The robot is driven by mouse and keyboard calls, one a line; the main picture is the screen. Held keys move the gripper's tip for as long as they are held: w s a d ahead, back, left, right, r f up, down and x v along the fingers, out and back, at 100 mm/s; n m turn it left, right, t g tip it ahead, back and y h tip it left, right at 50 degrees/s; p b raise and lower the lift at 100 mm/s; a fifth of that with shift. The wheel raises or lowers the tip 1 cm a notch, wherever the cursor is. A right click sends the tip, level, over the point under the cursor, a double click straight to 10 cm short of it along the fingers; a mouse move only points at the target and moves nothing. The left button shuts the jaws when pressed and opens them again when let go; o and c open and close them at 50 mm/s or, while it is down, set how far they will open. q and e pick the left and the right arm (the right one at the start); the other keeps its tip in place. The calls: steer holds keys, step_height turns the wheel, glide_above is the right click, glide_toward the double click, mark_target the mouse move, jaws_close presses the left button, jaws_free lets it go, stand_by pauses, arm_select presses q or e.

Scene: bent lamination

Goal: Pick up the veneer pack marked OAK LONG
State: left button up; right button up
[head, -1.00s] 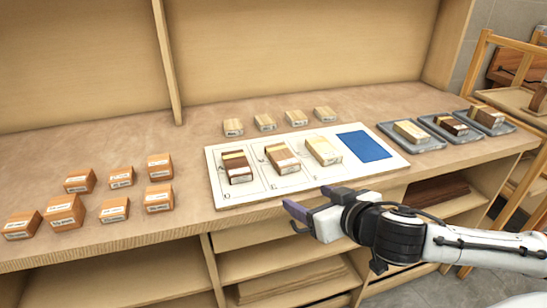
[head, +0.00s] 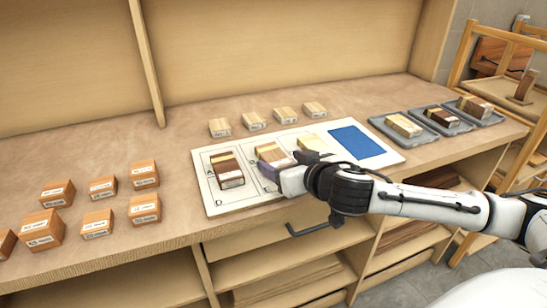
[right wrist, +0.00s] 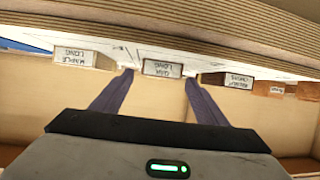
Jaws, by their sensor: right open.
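The OAK LONG pack (head: 270,153) lies in the middle place of a white board (head: 222,208), partly hidden by my right gripper (head: 272,176). In the right wrist view its upside-down label, read as OAK LONG (right wrist: 162,68), shows between the fingertips of the open right gripper (right wrist: 160,76). The fingers are around or just in front of the pack's near end; I cannot tell whether they touch it. My left gripper is not in view.
A dark-topped pack (head: 229,172) lies left of it and a MAPLE LONG pack (right wrist: 75,56) on its other side, both close. A blue pad (head: 356,142) is at the board's right. Trays with packs (head: 436,128) stand farther right. Several small blocks (head: 101,188) sit at left.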

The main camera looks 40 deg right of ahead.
mark_target(274, 158)
steer(key=shift+x, duration=1.15)
steer(key=c, duration=1.2)
steer(key=shift+r, duration=0.15)
